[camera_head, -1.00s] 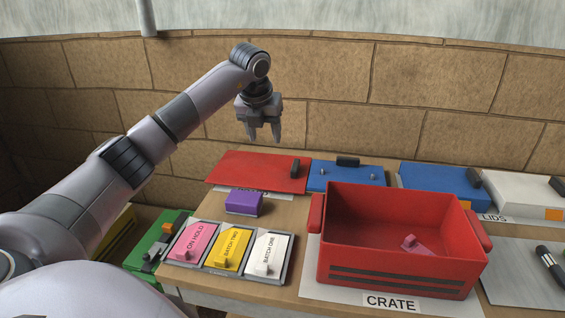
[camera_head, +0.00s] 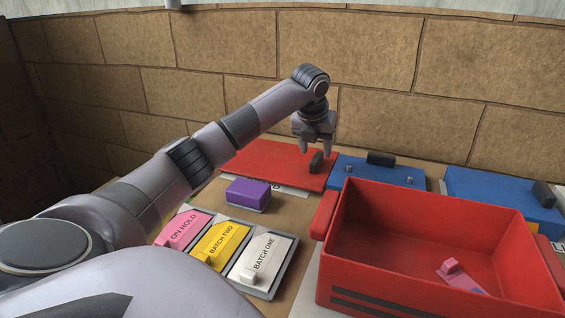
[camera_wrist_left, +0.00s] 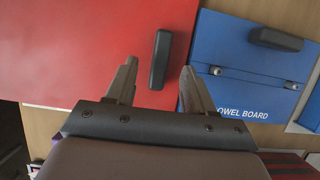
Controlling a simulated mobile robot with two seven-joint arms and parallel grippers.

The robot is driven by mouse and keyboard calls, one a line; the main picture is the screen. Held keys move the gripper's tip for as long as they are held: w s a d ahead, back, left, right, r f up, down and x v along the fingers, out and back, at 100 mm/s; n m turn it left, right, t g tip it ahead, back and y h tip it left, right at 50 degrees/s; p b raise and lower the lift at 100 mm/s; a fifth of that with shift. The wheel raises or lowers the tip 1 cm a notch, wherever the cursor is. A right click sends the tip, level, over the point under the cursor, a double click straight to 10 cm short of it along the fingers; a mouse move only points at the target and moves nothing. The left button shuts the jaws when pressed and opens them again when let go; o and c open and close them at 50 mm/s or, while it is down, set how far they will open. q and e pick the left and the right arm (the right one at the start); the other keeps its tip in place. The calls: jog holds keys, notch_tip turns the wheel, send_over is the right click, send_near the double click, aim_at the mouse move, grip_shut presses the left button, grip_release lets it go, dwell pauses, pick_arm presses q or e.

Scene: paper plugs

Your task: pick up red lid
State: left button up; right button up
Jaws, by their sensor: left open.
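The red lid (camera_head: 262,163) lies flat at the back of the table, partly over a white label sheet. Its dark handle (camera_head: 316,161) stands near its right edge. My left gripper (camera_head: 318,148) is open and empty above the handle's end of the lid. In the left wrist view the handle (camera_wrist_left: 161,60) lies ahead of and between the two open fingertips (camera_wrist_left: 158,80), with the lid (camera_wrist_left: 80,50) filling the left side. My right gripper is not in view.
A blue dowel board (camera_head: 380,178) lies right of the lid, and another blue lid (camera_head: 490,190) beyond it. A red crate (camera_head: 440,225) with a pink plug inside stands in front. A purple block (camera_head: 248,193) and labelled plugs in a tray (camera_head: 262,258) are at front left.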

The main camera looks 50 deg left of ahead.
pick_arm(q)
jog(key=shift+x, duration=1.45)
grip_shut()
jog(key=shift+r, duration=0.1)
